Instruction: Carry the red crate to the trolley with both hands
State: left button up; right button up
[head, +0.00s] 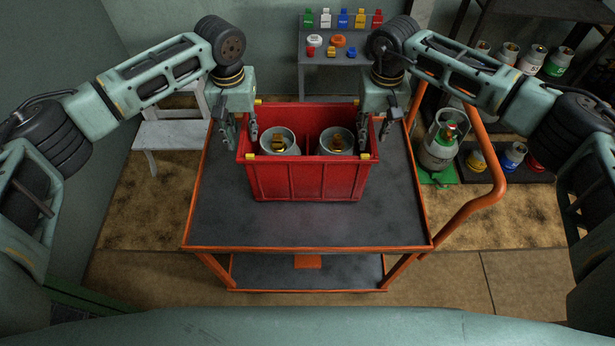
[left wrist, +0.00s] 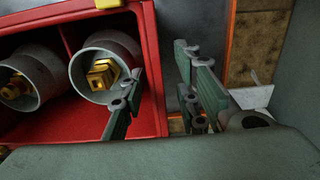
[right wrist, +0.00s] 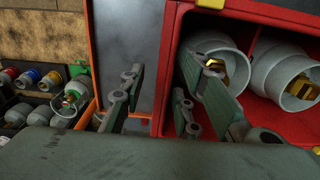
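The red crate (head: 305,182) stands upright on the dark top of the orange-framed trolley (head: 310,225), towards its far side. It holds two grey gas cylinders (head: 279,142) with brass valves, one on each side of a divider. My left gripper (head: 241,143) is open at the crate's left wall, one finger inside and one outside; the left wrist view shows a gap between the fingers and the wall (left wrist: 155,70). My right gripper (head: 373,144) is open at the right wall, its fingers likewise on either side of the wall (right wrist: 168,65).
A grey table (head: 335,80) behind holds small coloured items. A white chair (head: 172,133) stands at left. A cylinder on a green scale (head: 438,150) and a shelf of cylinders (head: 513,155) are at right. The trolley's near top is clear.

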pick_arm(q)
jog(key=shift+d, duration=0.1)
pick_arm(e)
jog(key=shift+a, duration=0.15)
pick_arm(q)
jog(key=shift+r, duration=0.25)
pick_arm(e)
jog(key=shift+r, duration=0.2)
pick_arm(q)
notch_tip(320, 180, up, 12)
jog(key=shift+f, duration=0.25)
pick_arm(e)
notch_tip(320, 180, up, 12)
jog(key=shift+f, duration=0.15)
